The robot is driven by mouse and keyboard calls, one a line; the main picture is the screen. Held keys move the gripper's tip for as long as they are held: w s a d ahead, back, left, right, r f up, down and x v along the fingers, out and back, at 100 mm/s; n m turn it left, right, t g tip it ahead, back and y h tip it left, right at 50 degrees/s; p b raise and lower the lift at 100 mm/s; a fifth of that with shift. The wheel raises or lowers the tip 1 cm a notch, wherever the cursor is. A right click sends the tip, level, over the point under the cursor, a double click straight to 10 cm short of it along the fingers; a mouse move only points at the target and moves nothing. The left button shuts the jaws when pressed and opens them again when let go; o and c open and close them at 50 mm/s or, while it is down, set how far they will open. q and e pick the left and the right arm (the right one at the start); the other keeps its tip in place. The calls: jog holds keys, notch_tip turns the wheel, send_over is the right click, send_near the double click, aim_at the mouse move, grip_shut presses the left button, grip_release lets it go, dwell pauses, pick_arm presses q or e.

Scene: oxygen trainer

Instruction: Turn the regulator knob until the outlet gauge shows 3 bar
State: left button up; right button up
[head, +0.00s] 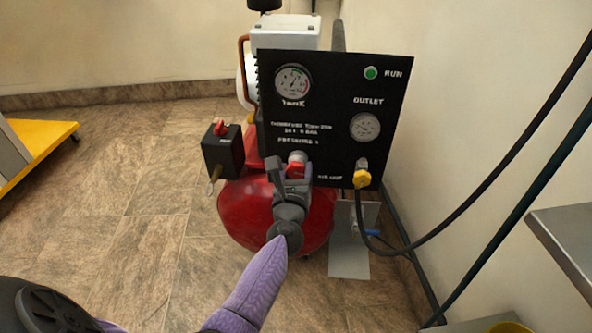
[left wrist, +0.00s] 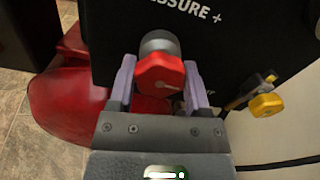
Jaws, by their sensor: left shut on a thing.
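The red regulator knob (head: 296,170) sits low on the black panel (head: 333,80). My left gripper (head: 291,178) is at the knob, its fingers on either side of it. In the left wrist view the red knob (left wrist: 161,76) shows between the two purple-grey fingers of the left gripper (left wrist: 161,88), and they are shut on it. The outlet gauge (head: 365,126) is on the panel's right side; its needle is too small to read. The tank gauge (head: 293,80) is at upper left. My right gripper is not in view.
A red tank (head: 247,212) stands below the panel. A black box with a red switch (head: 222,148) is left of it. A yellow fitting (head: 362,179) with a black hose is at the panel's lower right. A metal table edge (head: 565,235) is at right.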

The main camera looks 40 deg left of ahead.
pick_arm(q)
jog(key=o, duration=1.2)
jog(key=shift+o, duration=0.4)
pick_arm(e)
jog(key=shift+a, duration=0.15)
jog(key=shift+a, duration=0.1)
pick_arm(q)
jog(key=shift+s+d, duration=0.1)
jog(key=shift+s, duration=0.1)
jog(key=p+v, duration=0.2)
jog(key=v, duration=0.7)
jog(key=shift+s, duration=0.25)
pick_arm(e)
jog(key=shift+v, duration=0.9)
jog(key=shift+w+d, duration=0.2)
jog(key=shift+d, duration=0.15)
pick_arm(q)
jog(key=shift+d, duration=0.1)
